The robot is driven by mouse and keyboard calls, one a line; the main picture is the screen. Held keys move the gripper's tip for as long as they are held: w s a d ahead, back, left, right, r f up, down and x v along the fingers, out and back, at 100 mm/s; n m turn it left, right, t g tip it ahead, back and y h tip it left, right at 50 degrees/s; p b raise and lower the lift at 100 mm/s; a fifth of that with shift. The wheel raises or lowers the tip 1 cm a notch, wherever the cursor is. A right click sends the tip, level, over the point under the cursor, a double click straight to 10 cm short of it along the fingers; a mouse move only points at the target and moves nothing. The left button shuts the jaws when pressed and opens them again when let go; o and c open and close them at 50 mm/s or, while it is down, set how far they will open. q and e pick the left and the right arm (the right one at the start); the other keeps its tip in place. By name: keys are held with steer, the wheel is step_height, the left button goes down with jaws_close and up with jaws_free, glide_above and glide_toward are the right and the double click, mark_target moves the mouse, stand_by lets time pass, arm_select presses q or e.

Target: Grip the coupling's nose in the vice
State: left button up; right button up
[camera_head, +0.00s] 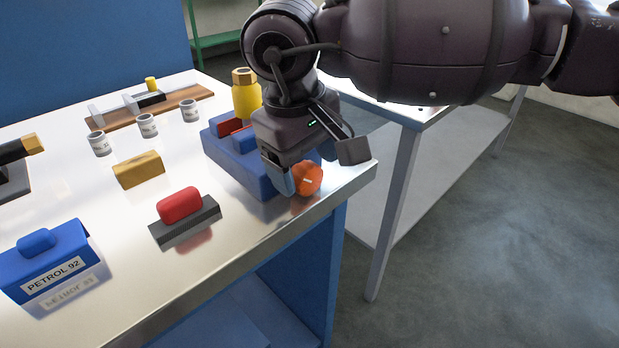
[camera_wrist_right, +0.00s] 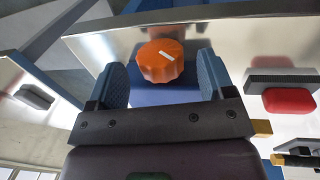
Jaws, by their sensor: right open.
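The blue vice (camera_head: 228,165) stands at the table's right edge, with red jaw faces (camera_head: 228,127) on top and an orange knob (camera_head: 308,178) with a white mark on its front side. The yellow coupling (camera_head: 246,98) stands upright at the jaws with its hexagonal end up. Its lower end is hidden, so I cannot tell how the jaws meet it. My right gripper (camera_head: 316,166) is open at the knob. In the right wrist view its blue-padded fingers (camera_wrist_right: 161,78) are on either side of the orange knob (camera_wrist_right: 160,61), with visible gaps.
On the table are a red-topped grey block (camera_head: 180,212), a tan block (camera_head: 139,169), several small white cans (camera_head: 148,126), a wooden board (camera_head: 150,107) and a blue PETROL 92 box (camera_head: 48,262). A black tool (camera_head: 14,153) lies at left.

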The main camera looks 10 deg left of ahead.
steer(key=shift+w+d+f, duration=0.1)
steer(key=shift+w+f, duration=0.1)
steer(key=shift+f, duration=1.15)
steer(key=c, duration=0.9)
